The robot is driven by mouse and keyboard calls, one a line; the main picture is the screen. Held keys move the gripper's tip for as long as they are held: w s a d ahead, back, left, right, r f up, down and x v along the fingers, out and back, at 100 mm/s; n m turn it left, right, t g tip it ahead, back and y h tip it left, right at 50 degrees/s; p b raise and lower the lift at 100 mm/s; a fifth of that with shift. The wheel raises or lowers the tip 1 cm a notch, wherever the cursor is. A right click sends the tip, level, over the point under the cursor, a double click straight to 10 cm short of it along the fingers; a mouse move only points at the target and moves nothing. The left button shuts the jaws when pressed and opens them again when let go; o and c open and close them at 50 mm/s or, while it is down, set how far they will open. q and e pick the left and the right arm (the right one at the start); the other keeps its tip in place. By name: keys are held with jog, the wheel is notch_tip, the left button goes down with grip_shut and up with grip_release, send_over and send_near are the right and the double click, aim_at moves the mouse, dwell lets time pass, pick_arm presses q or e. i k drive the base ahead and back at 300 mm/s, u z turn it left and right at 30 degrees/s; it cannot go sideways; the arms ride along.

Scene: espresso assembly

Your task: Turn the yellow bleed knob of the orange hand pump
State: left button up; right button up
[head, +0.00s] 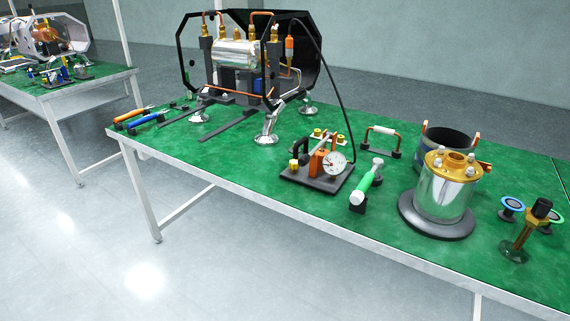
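The orange hand pump (317,163) stands on a dark base plate (312,181) near the front edge of the green table, at the middle of the head view. It has a round white-faced gauge (334,163) on its right and a dark lever handle above. A small yellow knob-like part (294,166) shows at the left of the base; it is too small to tell its turn position. A thin black hose runs from the pump area up to the machine. Neither of my grippers is in view.
The open-framed espresso machine (236,55) stands behind on chrome feet. A steel boiler with a brass top (443,192) and a green-handled tool (367,184) are right of the pump. Orange and blue tools (140,118) lie far left. The table front left of the pump is clear.

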aim_at(293, 165)
jog(key=u, duration=1.25)
jog(key=i, duration=0.8)
jog(key=z, duration=0.45)
